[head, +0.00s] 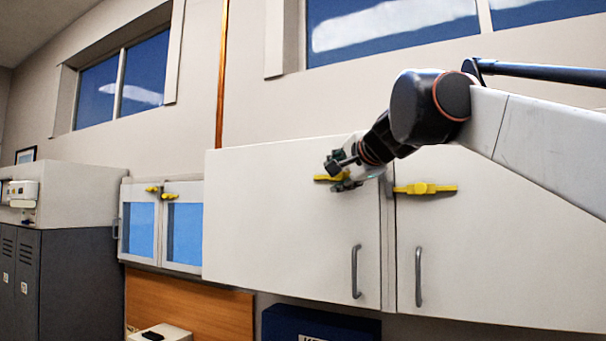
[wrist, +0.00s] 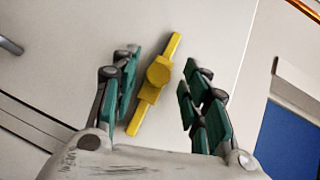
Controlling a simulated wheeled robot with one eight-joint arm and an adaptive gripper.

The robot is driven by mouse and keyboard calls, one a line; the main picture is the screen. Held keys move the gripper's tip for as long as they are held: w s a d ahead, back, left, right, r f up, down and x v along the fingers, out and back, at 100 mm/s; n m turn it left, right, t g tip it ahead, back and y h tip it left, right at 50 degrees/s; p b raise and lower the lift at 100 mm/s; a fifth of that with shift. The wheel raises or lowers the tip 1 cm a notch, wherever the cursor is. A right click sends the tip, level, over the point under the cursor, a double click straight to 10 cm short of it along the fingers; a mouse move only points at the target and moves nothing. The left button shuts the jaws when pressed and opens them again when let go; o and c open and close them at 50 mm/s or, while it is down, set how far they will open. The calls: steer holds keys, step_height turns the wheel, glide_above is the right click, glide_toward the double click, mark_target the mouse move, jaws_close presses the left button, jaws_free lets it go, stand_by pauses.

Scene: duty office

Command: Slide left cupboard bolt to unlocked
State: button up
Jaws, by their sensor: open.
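The white wall cupboard has a left door (head: 275,225) with a yellow bolt (head: 322,178) near its upper right. My gripper (head: 342,170) is at this left bolt and partly hides it in the head view. In the wrist view the yellow bolt (wrist: 158,78), a bar with a round knob in the middle, lies between the open green-padded fingers of my gripper (wrist: 160,92). Gaps show between the bolt and both fingers. The bolt's contact with its catch cannot be made out.
A second yellow bolt (head: 425,188) is on the right door (head: 490,250). Grey vertical handles (head: 356,271) and (head: 418,277) stand out low on the doors.

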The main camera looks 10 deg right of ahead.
steer(key=v, duration=0.7)
steer(key=shift+s, duration=0.25)
steer(key=shift+r, duration=0.1)
steer(key=s+a+f+n+g+y+b, duration=0.15)
steer(key=f+b, duration=0.35)
steer(key=f, duration=0.7)
steer(key=s+a+f+n+g+b, duration=0.1)
steer(key=s+a+f+n+b, duration=0.15)
steer(key=f+b, duration=0.65)
steer(key=s+d+f+n+g+h+b, duration=0.1)
steer(key=s+f+b, duration=0.5)
steer(key=f, duration=1.6)
steer(key=s+d+f+n+g+h+b, duration=0.1)
steer(key=s+f+n+g+b, duration=0.2)
steer(key=f, duration=2)
steer(key=s+d+f+n+g+h+b, duration=0.1)
steer(key=s+f+n+b, duration=0.5)
steer(key=f, duration=1.7)
steer(key=s+g+b, duration=0.1)
steer(key=s+b, duration=0.3)
steer(key=s, duration=0.4)
steer(key=shift+f+h, duration=0.2)
steer(key=shift+h, duration=0.15)
steer(key=shift+d, duration=0.15)
